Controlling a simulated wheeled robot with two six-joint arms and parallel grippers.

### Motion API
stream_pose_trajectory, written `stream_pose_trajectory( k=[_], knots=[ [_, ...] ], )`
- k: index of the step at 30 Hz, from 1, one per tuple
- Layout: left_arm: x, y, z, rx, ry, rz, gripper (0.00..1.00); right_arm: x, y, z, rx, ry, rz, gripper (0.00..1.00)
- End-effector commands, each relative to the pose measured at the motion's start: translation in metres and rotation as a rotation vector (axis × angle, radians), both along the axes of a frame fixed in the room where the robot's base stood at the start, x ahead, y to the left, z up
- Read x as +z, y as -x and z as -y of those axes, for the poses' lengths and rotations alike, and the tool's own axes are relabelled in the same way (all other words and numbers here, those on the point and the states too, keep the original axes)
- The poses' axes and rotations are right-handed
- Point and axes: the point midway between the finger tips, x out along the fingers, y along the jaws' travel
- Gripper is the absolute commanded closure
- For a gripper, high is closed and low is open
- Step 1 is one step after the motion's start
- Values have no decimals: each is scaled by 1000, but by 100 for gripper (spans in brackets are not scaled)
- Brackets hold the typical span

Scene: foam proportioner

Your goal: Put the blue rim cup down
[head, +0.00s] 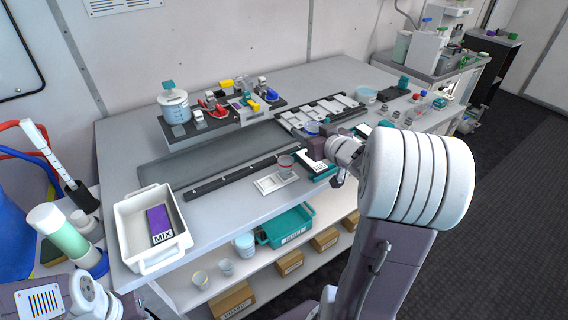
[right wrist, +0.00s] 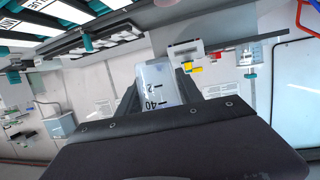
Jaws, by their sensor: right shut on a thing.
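The blue rim cup (head: 312,127) is in my right gripper (head: 322,134), over the middle of the bench by the white-slotted rack. In the right wrist view the clear cup (right wrist: 158,84), with black graduation marks, sits between the two dark fingers. Its rim is not clear there, and I cannot tell whether its base touches anything. My left gripper is out of the picture; only part of that arm shows at the bottom left.
The slotted rack (head: 335,106) lies behind the gripper. A dark rail (head: 225,181) runs along the front. A white bin (head: 130,217) holds a purple MIX pack (head: 160,222). A lidded jar (head: 174,107) stands at the back left. The grey mat (head: 205,158) has clear room.

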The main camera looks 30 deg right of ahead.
Motion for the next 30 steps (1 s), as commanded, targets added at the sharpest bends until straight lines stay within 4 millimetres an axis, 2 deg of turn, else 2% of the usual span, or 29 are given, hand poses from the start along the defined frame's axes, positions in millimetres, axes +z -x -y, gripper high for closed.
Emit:
stream_pose_trajectory(
  k=[1, 3, 6, 10, 17, 24, 30],
  knots=[
    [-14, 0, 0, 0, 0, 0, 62, -18, -15, -9, 10, -3, -1, 95],
    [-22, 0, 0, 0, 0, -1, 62, -29, -33, -17, 10, -3, -1, 95],
    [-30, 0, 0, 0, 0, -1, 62, -44, -57, -27, 8, -2, -2, 95],
    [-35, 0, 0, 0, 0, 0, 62, -54, -77, -35, 5, -2, -1, 95],
    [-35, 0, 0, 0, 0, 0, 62, -57, -84, -37, 1, -1, 0, 95],
    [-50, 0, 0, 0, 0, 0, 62, -96, -83, -37, 1, -1, -2, 95],
    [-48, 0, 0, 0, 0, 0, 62, -95, -83, -36, 1, 0, 1, 95]
  ],
)
